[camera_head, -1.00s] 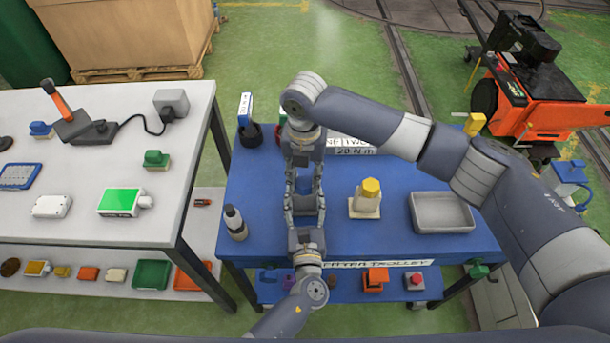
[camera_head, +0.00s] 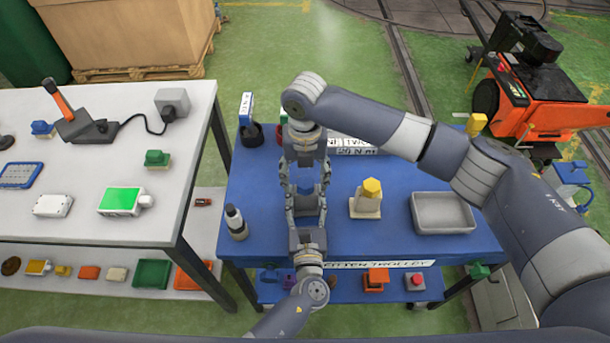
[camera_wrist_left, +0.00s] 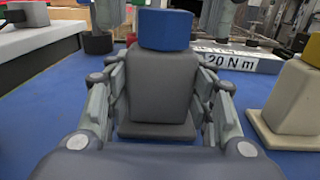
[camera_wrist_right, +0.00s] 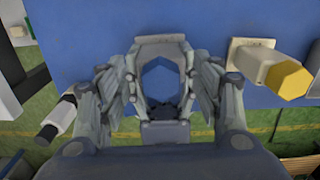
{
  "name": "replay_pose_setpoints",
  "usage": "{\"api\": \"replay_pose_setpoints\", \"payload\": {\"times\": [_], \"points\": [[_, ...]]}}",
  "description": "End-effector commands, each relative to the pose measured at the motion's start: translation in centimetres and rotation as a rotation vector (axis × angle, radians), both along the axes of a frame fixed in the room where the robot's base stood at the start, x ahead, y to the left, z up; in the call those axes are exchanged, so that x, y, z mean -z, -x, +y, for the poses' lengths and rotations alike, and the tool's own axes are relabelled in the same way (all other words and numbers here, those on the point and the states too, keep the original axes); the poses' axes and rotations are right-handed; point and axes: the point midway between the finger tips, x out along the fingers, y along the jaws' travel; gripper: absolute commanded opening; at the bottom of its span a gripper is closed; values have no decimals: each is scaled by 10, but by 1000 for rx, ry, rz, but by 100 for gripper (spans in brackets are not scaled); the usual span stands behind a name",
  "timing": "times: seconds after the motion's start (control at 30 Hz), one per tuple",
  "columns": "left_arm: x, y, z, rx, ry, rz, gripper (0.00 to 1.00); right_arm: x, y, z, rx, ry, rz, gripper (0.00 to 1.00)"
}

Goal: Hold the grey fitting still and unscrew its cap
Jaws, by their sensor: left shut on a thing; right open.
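The grey fitting (camera_wrist_left: 158,95) stands upright on the blue trolley top, its blue cap (camera_wrist_left: 165,30) on its upper end. My left gripper (camera_head: 306,207) is shut on the grey body, one finger on each side. My right gripper (camera_head: 306,176) is open above the fitting, its fingers spread to either side of the cap with gaps. In the right wrist view the cap (camera_wrist_right: 161,82) shows as a blue hexagon between the open fingers. The grippers hide most of the fitting in the head view.
A beige fitting with a yellow cap (camera_head: 370,190) and a grey tray (camera_head: 443,228) stand to the right. A white bench (camera_head: 100,215) with tools lies further left. An orange machine (camera_head: 535,110) stands far right.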

Motion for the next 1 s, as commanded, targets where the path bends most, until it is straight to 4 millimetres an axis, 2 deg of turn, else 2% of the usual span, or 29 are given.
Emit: {"api": "replay_pose_setpoints", "payload": {"times": [0.27,0.7,1.0], "points": [[0,0,1,-2,-1,1,6,-4,0,1,0,-1,-1,60],[1,0,1,-2,-1,1,6,-40,0,0,0,0,0,60],[1,0,1,-2,-1,1,6,-40,0,0,13,0,1,60]]}}
